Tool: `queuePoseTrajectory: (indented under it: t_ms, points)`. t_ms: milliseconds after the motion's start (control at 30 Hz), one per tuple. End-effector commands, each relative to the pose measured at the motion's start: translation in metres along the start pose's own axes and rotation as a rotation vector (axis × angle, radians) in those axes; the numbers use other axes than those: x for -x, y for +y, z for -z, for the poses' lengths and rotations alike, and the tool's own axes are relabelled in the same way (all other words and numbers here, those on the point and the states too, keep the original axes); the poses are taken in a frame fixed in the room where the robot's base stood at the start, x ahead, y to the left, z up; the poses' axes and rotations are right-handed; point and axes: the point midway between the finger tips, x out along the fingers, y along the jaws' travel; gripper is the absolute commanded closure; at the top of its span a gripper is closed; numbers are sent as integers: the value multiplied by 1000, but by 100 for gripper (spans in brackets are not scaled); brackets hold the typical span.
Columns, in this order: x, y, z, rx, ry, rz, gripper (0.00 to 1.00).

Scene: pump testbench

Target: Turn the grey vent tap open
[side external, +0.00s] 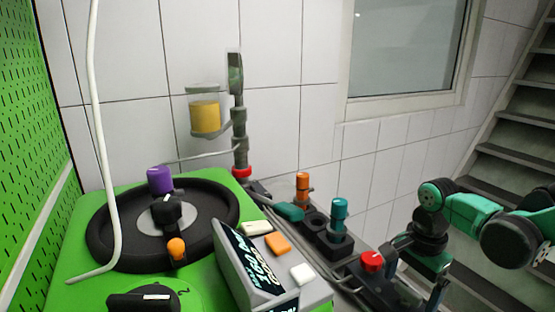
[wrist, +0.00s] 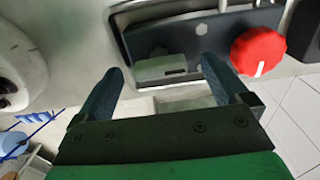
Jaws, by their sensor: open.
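I cannot pick out the grey vent tap with certainty. In the wrist view a grey-green block (wrist: 160,70) with a small dark slot sits in a recess of a dark panel (wrist: 140,42), and appears between my fingertips; whether it is the tap is unclear. My gripper (wrist: 162,66) is open, its two dark fingers apart with nothing held. In the side view my gripper (side external: 418,272) hangs at the lower right, just right of the red knob (side external: 372,261). The red knob (wrist: 258,52) also shows in the wrist view, right of the right finger, with a white mark.
The dark rail carries a teal knob (side external: 339,212) and an orange one (side external: 302,183). A grey upright pipe (side external: 240,150) with a yellow-filled cup (side external: 205,117) stands behind. A display box (side external: 248,268) and a black wheel (side external: 100,240) are on the green bench at left.

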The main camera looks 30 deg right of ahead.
Motion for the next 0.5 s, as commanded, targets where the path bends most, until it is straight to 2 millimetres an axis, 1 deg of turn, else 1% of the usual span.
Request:
queuePoseTrajectory:
  t_ms: [300, 367, 400, 467, 500]
  points:
    - [-2, 0, 0, 1, 0, 0, 5]
    - [-2, 0, 0, 1, 0, 0, 22]
    - [-2, 0, 0, 1, 0, 0, 34]
    - [-2, 0, 0, 1, 0, 0, 51]
    - [-2, 0, 0, 1, 0, 0, 62]
